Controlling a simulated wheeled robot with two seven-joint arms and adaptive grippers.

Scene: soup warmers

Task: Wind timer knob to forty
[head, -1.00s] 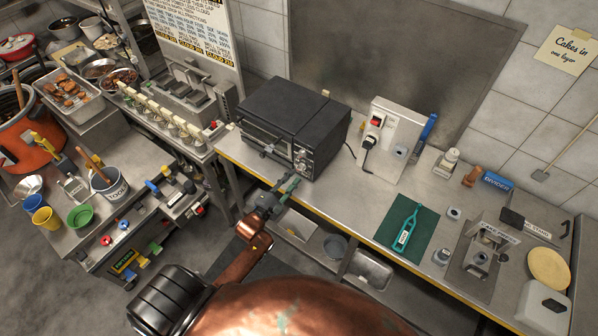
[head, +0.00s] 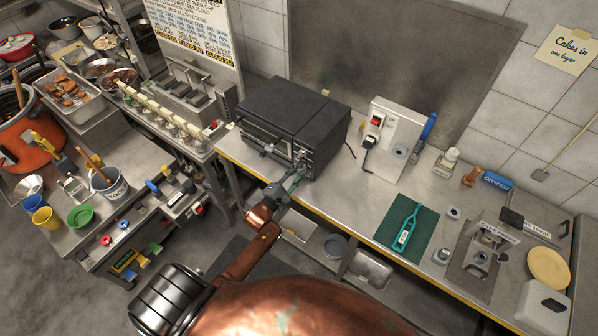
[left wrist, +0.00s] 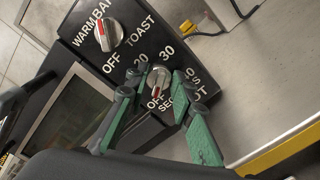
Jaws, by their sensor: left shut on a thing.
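The black toaster oven (head: 300,108) stands on the counter. In the left wrist view its control panel has an upper knob marked WARM, TOAST and OFF (left wrist: 108,36) and a lower timer knob (left wrist: 158,79) ringed by OFF, 20 and 30; part of the scale is covered. The timer knob's red line runs toward OFF. My left gripper (left wrist: 152,88), with green finger pads, is shut on the timer knob, one finger on each side. In the head view the left gripper (head: 296,178) is at the oven's front right. My right gripper is not in view.
The counter's yellow front edge (head: 335,234) runs below the oven. A grey switch box (head: 390,140) with a plugged cable stands to its right. A teal tool (head: 407,230) lies on a green mat farther right. The counter between oven and mat is clear.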

